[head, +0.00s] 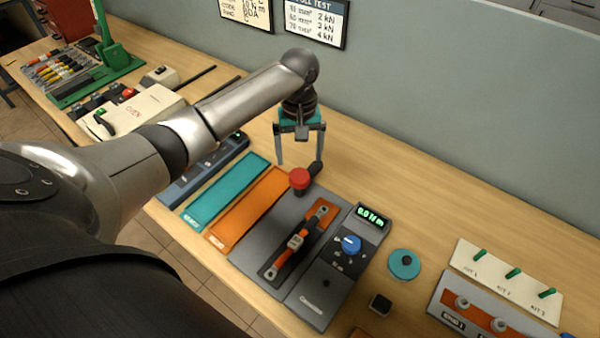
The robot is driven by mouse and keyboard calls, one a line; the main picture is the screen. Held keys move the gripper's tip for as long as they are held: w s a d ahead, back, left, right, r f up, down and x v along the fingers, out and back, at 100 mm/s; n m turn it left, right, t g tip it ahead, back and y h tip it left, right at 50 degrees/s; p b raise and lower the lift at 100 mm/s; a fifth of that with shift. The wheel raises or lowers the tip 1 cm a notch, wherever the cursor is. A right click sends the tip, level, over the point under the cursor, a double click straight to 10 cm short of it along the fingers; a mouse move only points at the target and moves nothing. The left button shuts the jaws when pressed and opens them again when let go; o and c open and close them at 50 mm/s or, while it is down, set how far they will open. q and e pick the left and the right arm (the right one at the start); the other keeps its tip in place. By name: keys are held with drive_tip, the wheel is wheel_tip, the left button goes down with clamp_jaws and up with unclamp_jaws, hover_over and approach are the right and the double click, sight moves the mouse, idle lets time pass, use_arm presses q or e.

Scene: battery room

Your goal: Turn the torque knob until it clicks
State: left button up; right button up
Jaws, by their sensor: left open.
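A blue knob (351,244), which looks like the torque knob, sits on the dark panel of a tester unit (325,285) with marks around it. A green-lit display (371,217) is at the unit's far end; its text is too small to read surely. An orange and black wrench-like tool (293,246) lies on the grey plate left of the panel. My left gripper (300,158) points down, open with nothing between its fingers, beyond and left of the knob, apart from it. A red round cap (299,179) shows just below the fingers. My right gripper is not in view.
Teal (228,190) and orange (249,211) mats lie left of the unit. A teal disc (404,264) and a small black block (380,304) stand to its right. A white rack with green pegs (512,272) is at far right. The bench behind the unit is clear.

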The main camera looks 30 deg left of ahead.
sight(299, 176)
use_arm(q)
wheel_tip(299, 176, down, 6)
drive_tip(key=shift+f+b, duration=0.1)
drive_tip(key=shift+b, duration=0.35)
drive_tip(key=shift+f, duration=0.55)
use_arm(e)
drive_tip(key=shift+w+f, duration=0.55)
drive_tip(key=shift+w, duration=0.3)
use_arm(q)
drive_tip(key=c, duration=0.5)
clamp_jaws()
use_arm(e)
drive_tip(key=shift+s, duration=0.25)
